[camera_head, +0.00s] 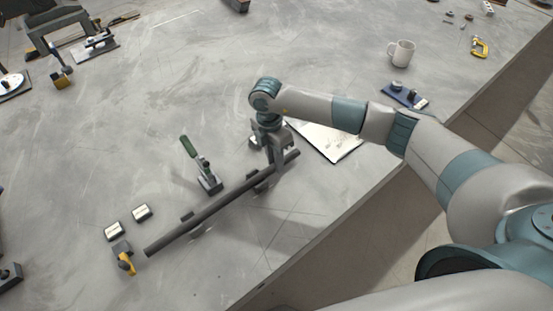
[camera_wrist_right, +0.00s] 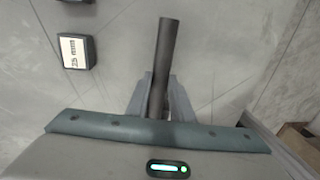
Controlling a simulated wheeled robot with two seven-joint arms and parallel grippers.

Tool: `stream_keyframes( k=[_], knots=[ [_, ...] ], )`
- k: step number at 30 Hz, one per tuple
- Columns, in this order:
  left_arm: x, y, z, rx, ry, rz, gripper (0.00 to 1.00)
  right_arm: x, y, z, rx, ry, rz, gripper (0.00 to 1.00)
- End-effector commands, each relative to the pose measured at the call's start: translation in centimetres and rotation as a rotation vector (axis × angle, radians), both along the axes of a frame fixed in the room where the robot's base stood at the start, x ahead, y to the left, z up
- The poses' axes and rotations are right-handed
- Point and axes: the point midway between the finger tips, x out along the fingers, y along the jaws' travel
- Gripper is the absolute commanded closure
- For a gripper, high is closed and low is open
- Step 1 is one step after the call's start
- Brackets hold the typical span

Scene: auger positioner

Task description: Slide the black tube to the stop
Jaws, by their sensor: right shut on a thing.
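The long black tube (camera_head: 205,212) lies diagonally on the grey bench in the head view, from lower left up to the right, resting on low dark supports. My right gripper (camera_head: 274,162) points down and is shut on the tube near its upper right end. In the right wrist view the tube (camera_wrist_right: 163,55) runs between the two fingers of the right gripper (camera_wrist_right: 159,98) and sticks out beyond them. Which part is the stop I cannot tell for sure. My left gripper is not in view.
A green-handled clamp (camera_head: 197,158) stands beside the tube. A dark block with a yellow handle (camera_head: 124,258) and two small labelled blocks (camera_head: 141,212) lie near its lower left end. A white sheet (camera_head: 325,141) lies right of the gripper; a mug (camera_head: 401,53) stands farther back.

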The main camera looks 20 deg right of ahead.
Motion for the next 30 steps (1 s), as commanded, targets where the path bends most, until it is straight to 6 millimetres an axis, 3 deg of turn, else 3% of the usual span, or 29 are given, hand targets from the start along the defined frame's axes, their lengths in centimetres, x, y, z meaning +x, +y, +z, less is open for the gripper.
stream_keyframes(
  k=[30],
  knots=[
    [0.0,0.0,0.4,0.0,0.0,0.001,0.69,-0.5,1.6,0.1,0.002,-0.001,0.001,1.0]
  ],
)
